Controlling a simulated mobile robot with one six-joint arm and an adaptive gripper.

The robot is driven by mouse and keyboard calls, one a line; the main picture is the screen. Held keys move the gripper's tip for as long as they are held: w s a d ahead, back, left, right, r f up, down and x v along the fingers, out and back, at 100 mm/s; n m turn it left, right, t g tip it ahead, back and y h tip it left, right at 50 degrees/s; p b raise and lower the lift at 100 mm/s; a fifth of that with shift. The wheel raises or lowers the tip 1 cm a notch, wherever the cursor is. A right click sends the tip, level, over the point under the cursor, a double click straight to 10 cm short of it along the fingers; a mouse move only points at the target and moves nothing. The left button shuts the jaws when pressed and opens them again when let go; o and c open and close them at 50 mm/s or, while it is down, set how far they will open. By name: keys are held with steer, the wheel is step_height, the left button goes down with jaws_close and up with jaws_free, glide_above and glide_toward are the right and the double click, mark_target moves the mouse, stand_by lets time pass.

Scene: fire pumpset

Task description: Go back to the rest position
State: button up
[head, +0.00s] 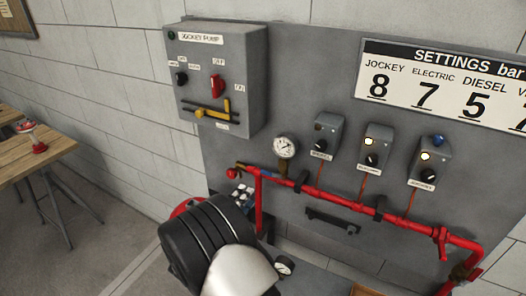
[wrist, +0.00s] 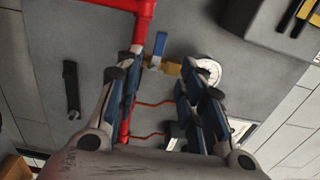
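My gripper (wrist: 158,92) shows in the wrist view with its two blue-padded fingers spread apart. Nothing is held between them; the grey panel, thin red lines and part of the red pipe show behind. A brass fitting with a blue lever (wrist: 160,46) and a round gauge (wrist: 208,70) appear just beyond the fingertips. How far away they are I cannot tell. In the head view, my black and white arm (head: 215,250) is at the bottom, in front of the panel, and largely hides the gripper.
The grey panel carries the jockey pump box (head: 222,75), a pressure gauge (head: 285,147), several switch boxes (head: 372,147) and a settings sign (head: 445,85). A red pipe (head: 340,202) runs along its lower part. A wooden table (head: 30,158) stands at left, with open floor beside it.

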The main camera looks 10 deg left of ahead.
steer(key=s+d+r+m+g+h+b, duration=0.1)
steer(key=d+r+m+g+h, duration=0.2)
steer(key=d+m, duration=0.45)
steer(key=s+d+r+m+g+h+b, duration=0.1)
steer(key=d+r+m+g+h, duration=0.3)
steer(key=d, duration=0.6)
steer(key=s+d+r+m+g+y+b, duration=0.25)
steer(key=s+d+m+g, duration=0.25)
steer(key=s+d+m, duration=0.6)
steer(key=s+d+m+g+y, duration=0.3)
steer(key=s+d+m+y, duration=0.15)
steer(key=s+m, duration=0.65)
steer(key=s+a+f+m+t+y+b, duration=0.1)
steer(key=s+m+y, duration=0.5)
steer(key=m, duration=1)
steer(key=s+a+t+b, duration=0.1)
steer(key=s+a+b, duration=0.1)
steer(key=s+a, duration=0.1)
steer(key=shift+s+m+t, duration=0.35)
steer(key=shift+s+t, duration=0.05)
